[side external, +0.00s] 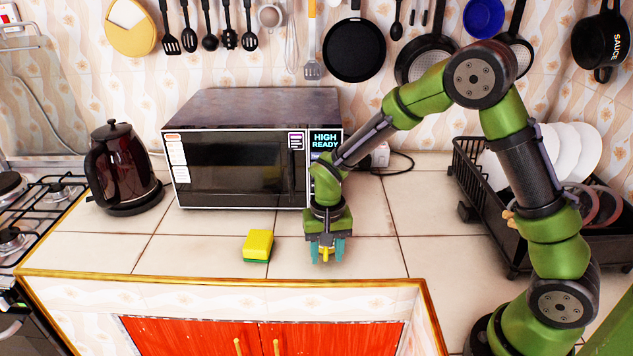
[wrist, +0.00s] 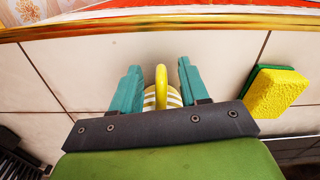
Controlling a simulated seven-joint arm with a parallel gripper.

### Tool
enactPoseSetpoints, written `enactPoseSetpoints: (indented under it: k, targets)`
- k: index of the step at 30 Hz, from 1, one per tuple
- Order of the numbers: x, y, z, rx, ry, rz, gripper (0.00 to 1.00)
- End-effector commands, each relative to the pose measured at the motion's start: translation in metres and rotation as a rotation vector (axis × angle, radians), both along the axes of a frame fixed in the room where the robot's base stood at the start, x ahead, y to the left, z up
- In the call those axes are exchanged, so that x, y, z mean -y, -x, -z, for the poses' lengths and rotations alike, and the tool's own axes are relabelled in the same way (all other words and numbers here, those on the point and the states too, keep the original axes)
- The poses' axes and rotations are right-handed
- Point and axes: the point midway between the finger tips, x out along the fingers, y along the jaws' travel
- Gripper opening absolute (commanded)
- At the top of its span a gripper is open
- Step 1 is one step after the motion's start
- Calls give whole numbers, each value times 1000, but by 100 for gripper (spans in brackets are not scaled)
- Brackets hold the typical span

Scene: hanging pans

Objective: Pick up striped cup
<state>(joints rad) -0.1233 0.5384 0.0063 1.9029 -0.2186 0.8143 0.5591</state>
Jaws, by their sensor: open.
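The striped cup (wrist: 174,98), white with yellow stripes and a yellow handle, shows between the two teal fingers of my gripper (wrist: 158,70) in the wrist view. Its handle points toward the counter's front edge, and its rear part is hidden behind the gripper's dark bar. In the side view my gripper (side external: 327,255) points down at the counter in front of the microwave. Only a bit of yellow of the cup (side external: 324,254) shows between the fingers there. My gripper is open, with a finger on either side of the cup; I cannot tell whether they touch it.
A yellow and green sponge (side external: 258,246) lies left of my gripper, and it also shows in the wrist view (wrist: 277,93). The microwave (side external: 240,160) and kettle (side external: 122,165) stand behind. A dish rack (side external: 470,180) stands right. Pans hang on the wall. The front counter is mostly clear.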

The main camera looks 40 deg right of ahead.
Motion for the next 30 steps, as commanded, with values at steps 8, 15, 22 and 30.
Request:
enactPoseSetpoints:
  k: [8,15,22,30]
  targets:
    - [0,0,0,0,0,0,28]
    - [0,0,-1,1,-1,0,0]
    - [0,-1,-1,1,0,0,0]
    - [0,-1,-6,3,0,0,0]
